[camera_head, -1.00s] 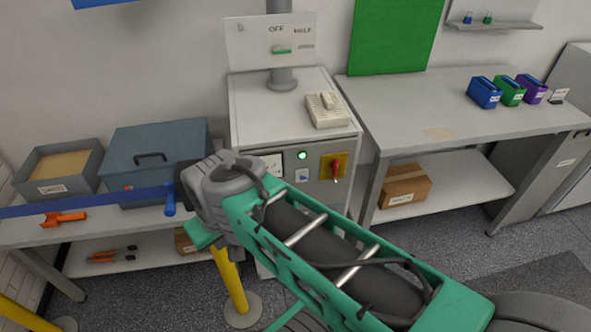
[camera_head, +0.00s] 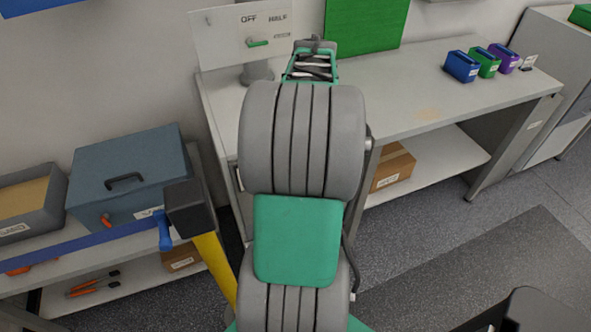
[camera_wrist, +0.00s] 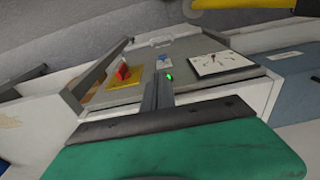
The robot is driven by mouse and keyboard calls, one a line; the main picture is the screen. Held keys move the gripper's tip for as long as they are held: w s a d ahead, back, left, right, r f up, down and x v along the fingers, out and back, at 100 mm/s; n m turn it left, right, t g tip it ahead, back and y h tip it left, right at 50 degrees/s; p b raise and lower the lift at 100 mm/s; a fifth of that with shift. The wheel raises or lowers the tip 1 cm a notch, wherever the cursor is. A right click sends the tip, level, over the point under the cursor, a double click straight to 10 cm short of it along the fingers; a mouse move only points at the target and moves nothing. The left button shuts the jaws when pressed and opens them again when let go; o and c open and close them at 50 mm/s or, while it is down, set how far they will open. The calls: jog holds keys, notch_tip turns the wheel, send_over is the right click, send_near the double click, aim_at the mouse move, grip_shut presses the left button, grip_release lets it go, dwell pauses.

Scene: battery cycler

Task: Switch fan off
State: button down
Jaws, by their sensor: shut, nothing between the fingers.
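The fan plate (camera_head: 215,45) is a white panel on the grey duct at the back wall, marked OFF and HALF, with a third label too small to read. Its green lever (camera_head: 257,43) lies nearly level, below the OFF mark. My arm reaches up in front of the cabinet, its far end to the right of the plate. The fan plate is not in the wrist view.
A yellow post with a black top (camera_head: 188,208) stands left of my arm. A bench (camera_head: 440,80) extends right.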

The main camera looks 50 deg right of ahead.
jog(key=f, duration=0.4)
jog(key=w+f+p, duration=0.1)
jog(key=f, duration=0.9)
jog(key=shift+w+d+p, duration=0.2)
jog(key=shift+w+p, duration=0.15)
jog(key=shift+p, duration=0.05)
jog(key=shift+s+a+f+t+h+b, duration=0.2)
jog(key=shift+s+f+t+h+b, duration=0.15)
jog(key=shift+t+b, duration=0.6)
jog(key=t+b, duration=0.1)
jog(key=b, duration=0.1)
jog(key=s+f+t+h+b, duration=0.1)
jog(key=b, duration=0.2)
jog(key=t+h+b, duration=0.1)
jog(key=b, duration=0.1)
jog(key=shift+s+a+f, duration=0.15)
jog(key=shift+a+f, duration=0.1)
jog(key=shift+a, duration=0.15)
jog(key=shift+w+d+r, duration=0.35)
jog(key=shift+w, duration=0.3)
